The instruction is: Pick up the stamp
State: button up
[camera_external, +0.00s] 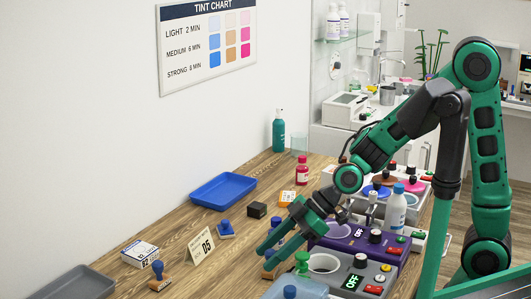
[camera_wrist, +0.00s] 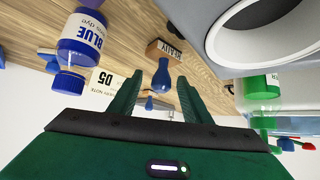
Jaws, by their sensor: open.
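A stamp with a blue handle (camera_wrist: 162,76) and a wooden base shows in the camera_wrist view, just beyond and between my fingertips. The lettering on its base looks like "READY". In the camera_external view its wooden base (camera_external: 269,273) shows low under my fingers, which partly hide it. My gripper (camera_external: 264,260) is open; its two green fingers also show in the camera_wrist view (camera_wrist: 157,92), apart with nothing held.
A blue dye bottle (camera_wrist: 80,42) stands close beside my gripper. A purple device (camera_external: 350,238) and a grey device (camera_external: 345,272) with round wells are to the right.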

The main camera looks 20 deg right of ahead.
aim_at(259, 276)
jog(key=shift+x, duration=2.1)
grip_shut()
